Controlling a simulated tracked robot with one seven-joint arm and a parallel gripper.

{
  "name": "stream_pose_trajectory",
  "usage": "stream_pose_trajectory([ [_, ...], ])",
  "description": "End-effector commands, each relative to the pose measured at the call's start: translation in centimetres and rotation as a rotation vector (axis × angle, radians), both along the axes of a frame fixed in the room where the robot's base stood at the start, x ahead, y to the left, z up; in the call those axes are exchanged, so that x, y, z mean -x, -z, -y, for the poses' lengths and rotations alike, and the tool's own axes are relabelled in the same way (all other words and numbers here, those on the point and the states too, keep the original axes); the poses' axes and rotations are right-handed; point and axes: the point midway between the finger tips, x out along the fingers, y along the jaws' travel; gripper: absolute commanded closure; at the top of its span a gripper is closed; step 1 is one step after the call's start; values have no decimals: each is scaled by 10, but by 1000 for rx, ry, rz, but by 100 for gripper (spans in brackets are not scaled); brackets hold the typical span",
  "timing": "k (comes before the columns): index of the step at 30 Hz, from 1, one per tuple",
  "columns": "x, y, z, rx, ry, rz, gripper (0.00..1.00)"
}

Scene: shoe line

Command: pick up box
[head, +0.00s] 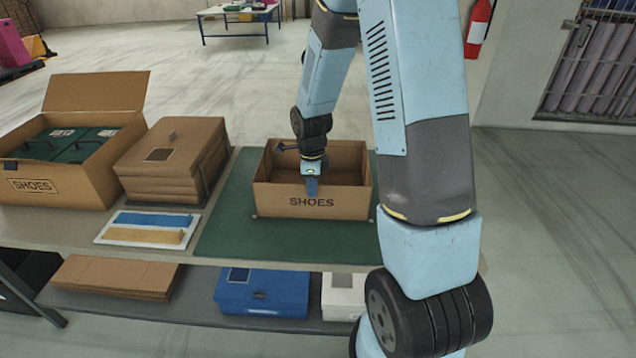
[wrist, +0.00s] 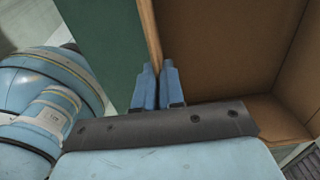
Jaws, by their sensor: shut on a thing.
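An open, empty cardboard box (head: 345,204) marked SHOES sits on the green mat (head: 225,226) on the table. My gripper (head: 311,188) is at the box's front wall, above the lettering. In the wrist view, my gripper's blue fingers (wrist: 158,88) are shut on the box wall (wrist: 151,35), one finger outside and one inside. The bare inside of the box (wrist: 220,50) fills much of that view. The box looks level and I cannot see a gap between it and the mat.
A larger SHOES carton (head: 75,192) with dark green boxes inside stands at the left. Beside it are a stack of brown boxes (head: 170,160) and a white tray (head: 115,233) with blue and tan pieces. A lower shelf holds a blue box (head: 262,292), a white box (head: 343,297) and flat cardboard (head: 115,277).

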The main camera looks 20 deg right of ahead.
Motion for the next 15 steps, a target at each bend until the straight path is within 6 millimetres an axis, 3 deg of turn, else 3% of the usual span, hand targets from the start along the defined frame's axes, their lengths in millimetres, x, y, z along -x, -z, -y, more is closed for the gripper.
stream_pose_trajectory([
  [8, -1, -11, 0, 1, 0, 2, 100],
  [12, -1, -33, 0, 0, 0, 5, 100],
  [15, 2, -53, 18, 1, 5, 6, 100],
])
